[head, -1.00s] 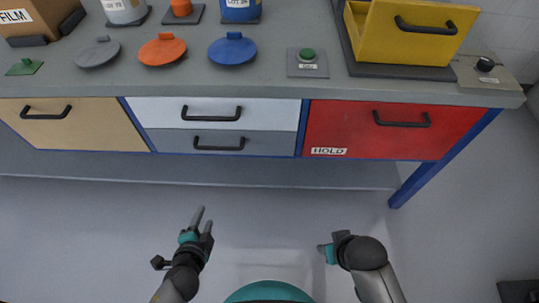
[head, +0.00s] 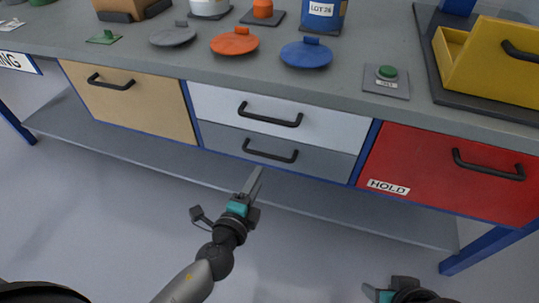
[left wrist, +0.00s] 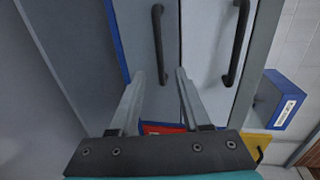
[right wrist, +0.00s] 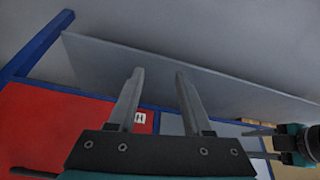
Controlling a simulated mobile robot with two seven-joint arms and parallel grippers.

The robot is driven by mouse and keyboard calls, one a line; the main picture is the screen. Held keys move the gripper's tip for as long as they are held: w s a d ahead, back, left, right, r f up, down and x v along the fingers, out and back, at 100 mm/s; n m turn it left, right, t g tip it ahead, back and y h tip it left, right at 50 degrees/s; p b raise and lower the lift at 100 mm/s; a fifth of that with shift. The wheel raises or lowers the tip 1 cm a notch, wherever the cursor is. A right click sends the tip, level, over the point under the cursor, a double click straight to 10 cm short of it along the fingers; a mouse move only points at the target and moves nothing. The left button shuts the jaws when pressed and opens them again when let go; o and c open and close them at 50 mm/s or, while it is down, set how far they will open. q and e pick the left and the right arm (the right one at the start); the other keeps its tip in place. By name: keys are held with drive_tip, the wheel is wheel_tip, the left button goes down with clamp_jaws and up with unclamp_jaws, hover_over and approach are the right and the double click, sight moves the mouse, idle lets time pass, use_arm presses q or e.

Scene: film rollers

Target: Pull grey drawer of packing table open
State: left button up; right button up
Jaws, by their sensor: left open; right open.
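The grey drawer (head: 222,140) is the lower of the two middle drawers of the packing table, beneath a white drawer (head: 220,103). It looks shut, flush with its neighbours. Its black bar handle (head: 270,153) is bare. My left gripper (head: 255,178) is open just below and in front of this handle. In the left wrist view the handle (left wrist: 158,40) appears ahead, between the two open fingers (left wrist: 158,78), not visibly touched. My right gripper (head: 382,290) is low at the right in the head view; in the right wrist view it is open and empty (right wrist: 160,75).
A tan drawer (head: 130,102) is left of the middle drawers and a red HOLD drawer (head: 430,170) is right. A lower shelf (head: 330,208) runs beneath. Lids, a green button (head: 386,72) and a yellow bin (head: 490,65) stand on the tabletop (head: 120,55).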

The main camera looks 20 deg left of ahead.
sight(269, 155)
use_arm(q)
drive_tip(key=shift+b+x, duration=0.65)
drive_tip(key=shift+x, duration=4.8)
use_arm(e)
drive_tip(key=shift+w+a+r+t+y, duration=0.15)
drive_tip(key=shift+w+a+t, duration=0.15)
drive_tip(key=shift+w+a, duration=0.1)
drive_tip(key=shift+w+a+r+t+y, duration=0.1)
drive_tip(key=shift+w+a+t+y, duration=0.05)
drive_tip(key=shift+w+a+t, duration=0.2)
use_arm(q)
clamp_jaws()
drive_tip(key=shift+s, duration=0.1)
